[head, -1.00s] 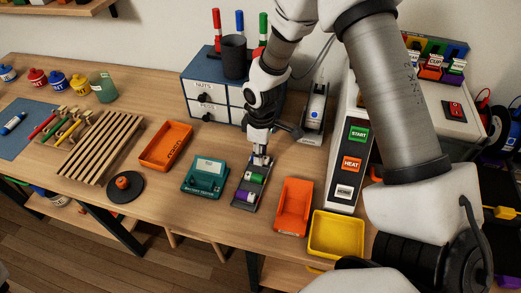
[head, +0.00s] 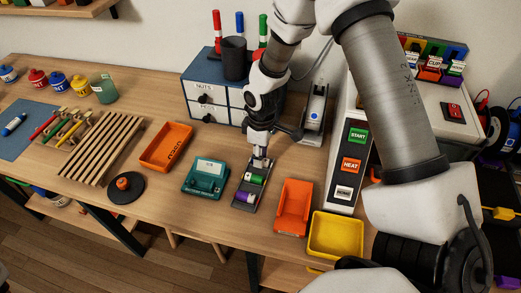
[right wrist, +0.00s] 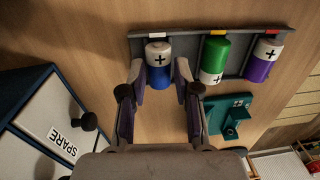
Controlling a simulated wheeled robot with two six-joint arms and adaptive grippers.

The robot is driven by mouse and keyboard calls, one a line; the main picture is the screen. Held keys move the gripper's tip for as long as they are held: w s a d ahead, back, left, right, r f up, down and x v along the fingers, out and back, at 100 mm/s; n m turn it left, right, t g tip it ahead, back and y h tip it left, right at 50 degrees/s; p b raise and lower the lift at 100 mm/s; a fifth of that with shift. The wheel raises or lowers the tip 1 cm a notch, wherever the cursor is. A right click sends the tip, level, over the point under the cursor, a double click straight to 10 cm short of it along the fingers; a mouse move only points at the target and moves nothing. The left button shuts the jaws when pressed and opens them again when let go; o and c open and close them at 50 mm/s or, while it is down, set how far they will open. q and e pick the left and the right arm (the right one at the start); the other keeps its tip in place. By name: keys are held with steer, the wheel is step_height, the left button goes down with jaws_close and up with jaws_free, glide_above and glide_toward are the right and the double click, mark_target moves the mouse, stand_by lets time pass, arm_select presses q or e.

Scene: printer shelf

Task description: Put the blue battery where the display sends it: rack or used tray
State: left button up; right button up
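The blue battery (right wrist: 160,68), with a white plus end, is at the white-marked end slot of the dark grey rack (right wrist: 135,45). My right gripper (right wrist: 160,72) has its fingers on either side of this battery; they look parted, with at most narrow gaps. In the head view the right gripper (head: 261,162) is over the far end of the rack (head: 237,207) and hides the blue battery. A green battery (head: 256,179) and a purple battery (head: 245,197) lie in the other slots. The teal battery tester (head: 205,180) has a display (head: 209,167) too small to read. My left gripper is out of view.
Orange trays stand left (head: 165,146) and right (head: 293,207) of the rack; their labels are unreadable. A yellow tray (head: 337,236) is at the front right. A drawer cabinet (head: 210,95) stands behind, and a white panel with START and HEAT buttons (head: 351,150) at right.

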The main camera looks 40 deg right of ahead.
steer(key=shift+o, duration=0.9)
step_height(320, 180, up, 7)
steer(key=p, duration=0.6)
steer(key=shift+p, duration=0.3)
